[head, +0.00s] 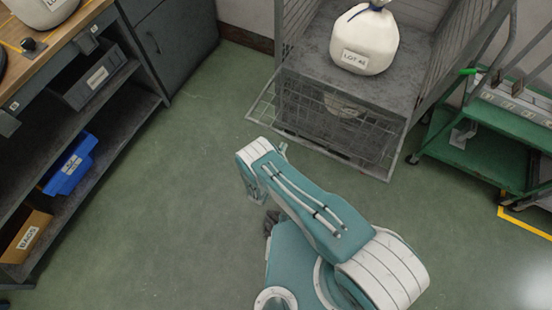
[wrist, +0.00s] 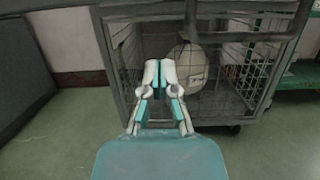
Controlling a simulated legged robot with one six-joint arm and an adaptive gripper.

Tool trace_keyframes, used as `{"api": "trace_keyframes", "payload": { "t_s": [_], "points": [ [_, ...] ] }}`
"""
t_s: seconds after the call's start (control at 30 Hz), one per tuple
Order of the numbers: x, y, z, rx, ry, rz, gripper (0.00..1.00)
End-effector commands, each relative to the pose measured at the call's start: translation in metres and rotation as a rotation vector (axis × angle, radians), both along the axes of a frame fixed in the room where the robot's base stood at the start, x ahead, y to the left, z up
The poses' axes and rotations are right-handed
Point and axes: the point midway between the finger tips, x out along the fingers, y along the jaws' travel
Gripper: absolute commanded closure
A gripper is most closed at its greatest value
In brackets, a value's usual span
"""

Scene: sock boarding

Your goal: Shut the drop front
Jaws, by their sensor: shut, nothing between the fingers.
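The grey wire cage cart (head: 340,75) stands at the top of the head view. A wire mesh panel, the drop front (head: 262,122), hangs down and slopes outward from the front of the cart, its lower edge low near the floor. In the wrist view the cart's mesh (wrist: 255,75) is ahead, under a grey horizontal bar (wrist: 150,12). My gripper (wrist: 159,70) is shut and empty, in front of the cart. I cannot tell whether it touches the panel. In the head view my arm mostly hides it.
A white sack (head: 365,45) sits on the cart's grey surface. A white sack (wrist: 194,68) shows behind mesh in the wrist view. A green trolley (head: 490,140) stands to the right, a workbench with bins (head: 90,80) to the left. Green floor (head: 170,200) between is clear.

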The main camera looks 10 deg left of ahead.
Motion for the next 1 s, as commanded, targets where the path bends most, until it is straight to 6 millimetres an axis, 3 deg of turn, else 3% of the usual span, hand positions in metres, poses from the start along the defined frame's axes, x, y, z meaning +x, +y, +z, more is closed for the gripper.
{"api": "trace_keyframes", "payload": {
  "t_s": [0.3,0.77,1.0],
  "points": [
    [0.002,0.000,0.036,-0.001,-0.001,0.000,1.00],
    [0.001,0.000,0.041,-0.001,0.000,0.000,1.00],
    [0.001,0.009,0.050,0.011,0.023,0.003,1.00]
  ]
}}
